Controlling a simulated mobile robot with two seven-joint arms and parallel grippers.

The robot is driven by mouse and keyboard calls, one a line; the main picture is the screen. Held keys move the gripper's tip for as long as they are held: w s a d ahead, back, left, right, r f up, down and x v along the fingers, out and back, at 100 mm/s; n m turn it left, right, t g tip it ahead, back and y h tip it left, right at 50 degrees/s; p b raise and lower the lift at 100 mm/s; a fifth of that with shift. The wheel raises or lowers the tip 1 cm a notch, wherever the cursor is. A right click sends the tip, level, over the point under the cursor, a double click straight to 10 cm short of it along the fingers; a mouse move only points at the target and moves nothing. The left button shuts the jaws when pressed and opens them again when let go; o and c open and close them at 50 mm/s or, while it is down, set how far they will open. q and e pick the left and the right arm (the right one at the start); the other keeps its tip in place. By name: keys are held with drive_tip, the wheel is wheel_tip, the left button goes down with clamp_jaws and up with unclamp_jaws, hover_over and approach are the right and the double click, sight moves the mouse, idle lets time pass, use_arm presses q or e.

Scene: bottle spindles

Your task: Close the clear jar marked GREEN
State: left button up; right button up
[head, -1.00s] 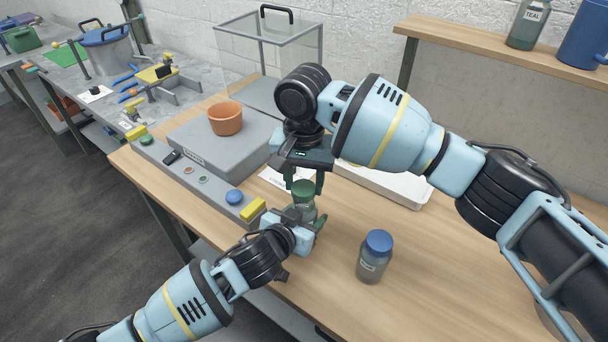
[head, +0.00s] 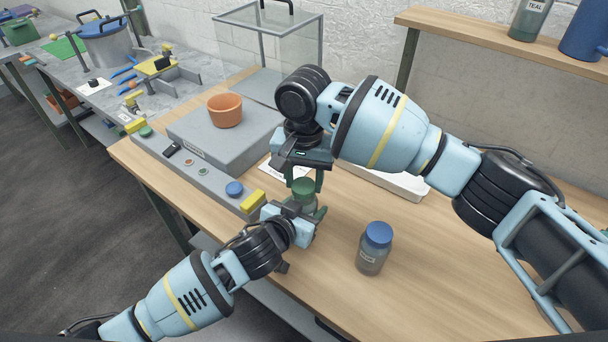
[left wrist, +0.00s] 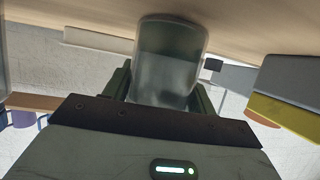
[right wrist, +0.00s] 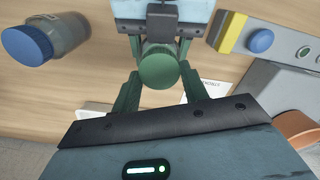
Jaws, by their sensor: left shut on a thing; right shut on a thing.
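The clear jar (left wrist: 168,65) stands between the fingers of my left gripper (left wrist: 160,88), which is shut on its body. In the head view the jar is mostly hidden by my left gripper (head: 308,218). The green lid (head: 304,187) is at the top of the jar, and my right gripper (head: 304,180) is shut on it from above. In the right wrist view the round green lid (right wrist: 158,67) sits between the right fingertips (right wrist: 158,75). I cannot tell how tightly the lid is seated. The jar's marking is not visible.
A second jar with a blue lid (head: 372,248) stands on the wooden table to the right. A grey box with an orange pot (head: 225,110), a blue button (head: 234,189) and a yellow block (head: 253,202) lie left. The table's right front is clear.

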drive_tip(key=shift+f, duration=0.55)
idle(0.4)
use_arm(q)
clamp_jaws()
use_arm(e)
drive_tip(key=m, duration=0.9)
drive_tip(key=shift+d+m, duration=0.1)
drive_tip(key=shift+m, duration=0.3)
drive_tip(key=o, duration=1)
drive_tip(key=shift+c, duration=0.2)
